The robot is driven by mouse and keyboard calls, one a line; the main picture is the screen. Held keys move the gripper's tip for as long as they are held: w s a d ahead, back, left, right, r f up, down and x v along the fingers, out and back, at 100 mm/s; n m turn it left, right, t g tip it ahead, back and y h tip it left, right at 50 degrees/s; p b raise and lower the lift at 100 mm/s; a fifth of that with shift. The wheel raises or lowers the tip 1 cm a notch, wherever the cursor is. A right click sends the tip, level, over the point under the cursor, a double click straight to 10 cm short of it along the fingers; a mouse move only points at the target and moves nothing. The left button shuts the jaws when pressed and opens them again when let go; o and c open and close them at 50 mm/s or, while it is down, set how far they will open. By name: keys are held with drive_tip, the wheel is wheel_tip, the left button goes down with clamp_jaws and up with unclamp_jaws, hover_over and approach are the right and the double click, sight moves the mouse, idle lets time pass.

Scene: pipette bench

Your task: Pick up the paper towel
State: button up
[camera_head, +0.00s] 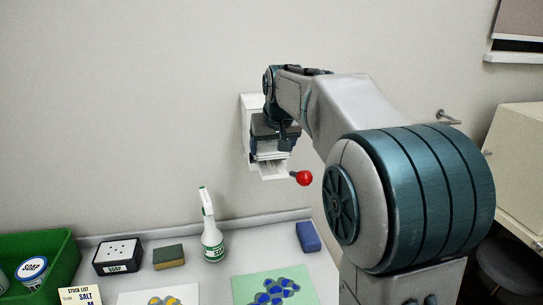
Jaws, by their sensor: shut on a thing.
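A white dispenser box (249,104) is mounted on the wall, partly hidden behind my gripper. A white paper towel (272,170) shows at its lower end, below my gripper. A red ball knob (304,178) sticks out to the right of the towel. My gripper (270,152) is in front of the dispenser, over the upper part of the towel. It is shut on the paper towel. The fingertips and the exact contact are too small to see clearly.
On the bench (150,247) are a white and green spray bottle (212,240), a sponge (169,256), a soap box (118,256), a blue block (308,237), a green bin (48,258) and a green mat (245,287) with blue pieces. The wall left of the dispenser is clear.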

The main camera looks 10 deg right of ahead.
drive_tip(key=s+d+r+b, duration=0.1)
drive_tip(key=s+d+r, duration=0.4)
drive_tip(key=d, duration=0.5)
wheel_tip(320, 180, up, 2)
drive_tip(key=shift+d+r, duration=0.2)
drive_tip(key=shift+d, duration=0.1)
drive_tip(key=o, duration=0.3)
drive_tip(key=c, duration=0.3)
drive_tip(key=shift+f, duration=0.1)
